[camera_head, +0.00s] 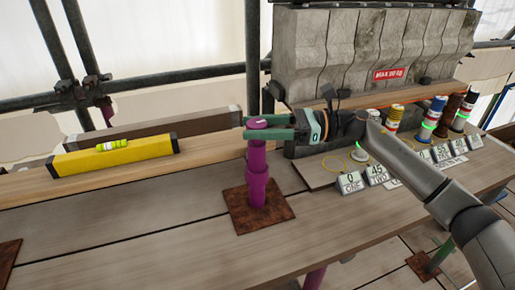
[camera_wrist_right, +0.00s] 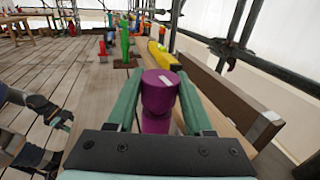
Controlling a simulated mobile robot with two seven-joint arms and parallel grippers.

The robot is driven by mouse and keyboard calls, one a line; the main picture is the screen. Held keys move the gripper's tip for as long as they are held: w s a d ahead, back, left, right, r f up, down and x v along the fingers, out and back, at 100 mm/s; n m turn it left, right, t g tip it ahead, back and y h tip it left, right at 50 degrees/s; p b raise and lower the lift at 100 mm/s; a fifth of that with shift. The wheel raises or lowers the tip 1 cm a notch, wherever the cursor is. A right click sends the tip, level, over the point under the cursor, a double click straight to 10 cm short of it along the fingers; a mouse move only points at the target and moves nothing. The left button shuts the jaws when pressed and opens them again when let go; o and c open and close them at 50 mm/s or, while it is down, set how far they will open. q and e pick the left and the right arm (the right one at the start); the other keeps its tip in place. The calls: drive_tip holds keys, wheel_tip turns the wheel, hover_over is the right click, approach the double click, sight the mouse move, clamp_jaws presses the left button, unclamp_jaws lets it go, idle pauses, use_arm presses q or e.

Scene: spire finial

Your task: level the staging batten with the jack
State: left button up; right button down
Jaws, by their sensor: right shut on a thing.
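The purple jack (camera_head: 257,180) stands upright on a rusty square plate on the plank deck. My right gripper (camera_head: 257,128) is shut on the jack's round top, which carries a white mark; the top also shows between the fingers in the right wrist view (camera_wrist_right: 160,85). A yellow spirit level (camera_head: 140,159) with a green vial lies left of the jack on a long pale board (camera_head: 90,183). I cannot tell which is the batten. What looks like my left gripper (camera_wrist_right: 62,122) shows at the wrist view's left edge; its jaws are unclear.
Grey stone blocks (camera_head: 375,45) with a red load sign stand at the back right. Several coloured cylinders and number cards (camera_head: 376,174) stand below them, near my right arm. Scaffold tubes (camera_head: 252,50) rise behind. The front deck is mostly clear.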

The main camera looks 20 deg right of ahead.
drive_tip(key=shift+w+f+n+g+y+b, duration=0.1)
drive_tip(key=shift+f+n+g+y+b, duration=0.15)
drive_tip(key=shift+n+g+b, duration=0.35)
drive_tip(key=shift+r+n+g+b, duration=0.1)
drive_tip(key=shift+n+g+b, duration=0.2)
drive_tip(key=shift+g+b, duration=0.4)
drive_tip(key=n+g+b, duration=0.1)
drive_tip(key=g, duration=0.1)
drive_tip(key=n+g+b, duration=0.1)
drive_tip(key=g, duration=0.1)
drive_tip(key=shift+a+r+n, duration=0.1)
drive_tip(key=shift+r+n, duration=0.1)
drive_tip(key=shift+n, duration=0.1)
use_arm(q)
drive_tip(key=f, duration=0.2)
drive_tip(key=f+b, duration=0.1)
drive_tip(key=f, duration=0.2)
drive_tip(key=shift+w+d, duration=0.15)
drive_tip(key=shift+d, duration=0.05)
use_arm(e)
drive_tip(key=shift+n+g, duration=0.6)
drive_tip(key=shift+g, duration=0.4)
use_arm(q)
drive_tip(key=shift+f+b, duration=0.15)
drive_tip(key=shift+b, duration=0.25)
use_arm(e)
drive_tip(key=shift+n+g, duration=0.4)
drive_tip(key=shift+g, duration=0.2)
